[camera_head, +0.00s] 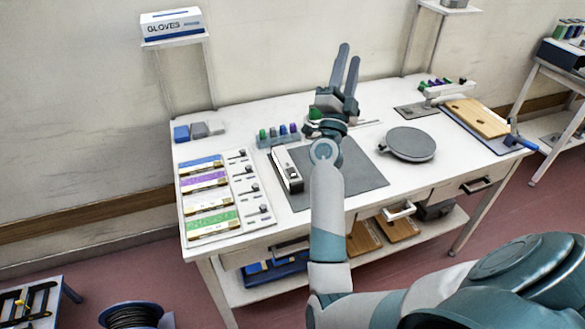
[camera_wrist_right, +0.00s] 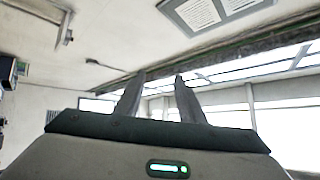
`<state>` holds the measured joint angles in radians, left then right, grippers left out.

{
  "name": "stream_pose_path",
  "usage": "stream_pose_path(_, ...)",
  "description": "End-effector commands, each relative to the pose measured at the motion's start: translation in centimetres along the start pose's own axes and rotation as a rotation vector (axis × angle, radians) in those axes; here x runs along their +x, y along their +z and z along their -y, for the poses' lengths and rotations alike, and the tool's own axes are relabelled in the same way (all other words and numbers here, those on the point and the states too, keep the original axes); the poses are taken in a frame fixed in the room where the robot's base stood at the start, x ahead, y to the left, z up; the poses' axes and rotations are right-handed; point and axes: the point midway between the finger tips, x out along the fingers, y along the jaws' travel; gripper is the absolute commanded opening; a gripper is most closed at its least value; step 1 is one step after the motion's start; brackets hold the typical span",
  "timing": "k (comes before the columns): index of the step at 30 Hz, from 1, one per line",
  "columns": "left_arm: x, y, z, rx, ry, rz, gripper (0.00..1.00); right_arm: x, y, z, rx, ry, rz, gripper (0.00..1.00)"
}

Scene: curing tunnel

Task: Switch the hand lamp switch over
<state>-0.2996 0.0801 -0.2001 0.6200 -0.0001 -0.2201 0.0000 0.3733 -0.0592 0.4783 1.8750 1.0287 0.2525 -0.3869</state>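A white, elongated device with a dark side (camera_head: 287,170), which looks like the hand lamp, lies at the left edge of the grey mat (camera_head: 350,178) on the white table. Its switch is too small to make out. My right gripper (camera_head: 350,52) is raised above the back of the table, fingers pointing up and away, right of and apart from the lamp. Its two fingers are apart with nothing between them, as the right wrist view (camera_wrist_right: 160,76) also shows. My left gripper is not in view.
Left of the lamp lie panels with small switches (camera_head: 252,192) and coloured strips (camera_head: 205,180). Small coloured bottles (camera_head: 282,133) stand behind it. A round grey plate (camera_head: 409,144) and a wooden board (camera_head: 477,118) are to the right. My right forearm covers part of the mat.

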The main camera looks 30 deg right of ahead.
Motion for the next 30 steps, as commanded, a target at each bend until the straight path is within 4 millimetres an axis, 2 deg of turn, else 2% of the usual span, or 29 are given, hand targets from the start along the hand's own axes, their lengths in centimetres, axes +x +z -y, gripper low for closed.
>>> stream_pose_path(1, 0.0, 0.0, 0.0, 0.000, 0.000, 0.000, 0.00, 1.5, -1.8, -1.4, 0.050, 0.071, -0.100, 0.36)
stream_pose_path(3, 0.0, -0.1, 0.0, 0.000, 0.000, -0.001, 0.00, 2.7, -4.1, -3.8, 0.114, 0.181, -0.231, 0.36)
stream_pose_path(6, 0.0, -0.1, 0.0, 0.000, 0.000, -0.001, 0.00, 3.2, -6.5, -7.5, 0.205, 0.357, -0.401, 0.36)
stream_pose_path(8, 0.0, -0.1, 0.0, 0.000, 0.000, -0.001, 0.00, 2.8, -7.2, -9.8, 0.260, 0.474, -0.492, 0.36)
stream_pose_path(11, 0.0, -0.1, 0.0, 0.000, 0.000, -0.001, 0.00, 1.4, -7.1, -13.2, 0.351, 0.687, -0.621, 0.36)
stream_pose_path(14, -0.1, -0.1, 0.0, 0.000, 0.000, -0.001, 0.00, -0.9, -5.4, -15.8, 0.440, 0.920, -0.716, 0.36)
stream_pose_path(16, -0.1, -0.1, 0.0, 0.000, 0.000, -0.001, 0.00, -2.8, -3.4, -16.8, 0.500, 1.094, -0.761, 0.36)
stream_pose_path(19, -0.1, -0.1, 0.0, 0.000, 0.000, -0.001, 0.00, -5.7, 0.5, -16.9, 0.581, 1.357, -0.788, 0.36)
stream_pose_path(22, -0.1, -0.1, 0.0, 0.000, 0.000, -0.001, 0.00, -8.5, 5.0, -15.0, 0.652, 1.625, -0.766, 0.36)
stream_pose_path(24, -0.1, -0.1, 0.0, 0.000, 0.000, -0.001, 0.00, -10.1, 8.0, -12.8, 0.690, 1.803, -0.724, 0.36)
stream_pose_path(27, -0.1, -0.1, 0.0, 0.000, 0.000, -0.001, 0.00, -11.9, 11.4, -9.2, 0.725, 2.016, -0.642, 0.36)
stream_pose_path(30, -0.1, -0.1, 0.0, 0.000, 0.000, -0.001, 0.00, -13.0, 13.4, -6.0, 0.742, 2.164, -0.564, 0.36)
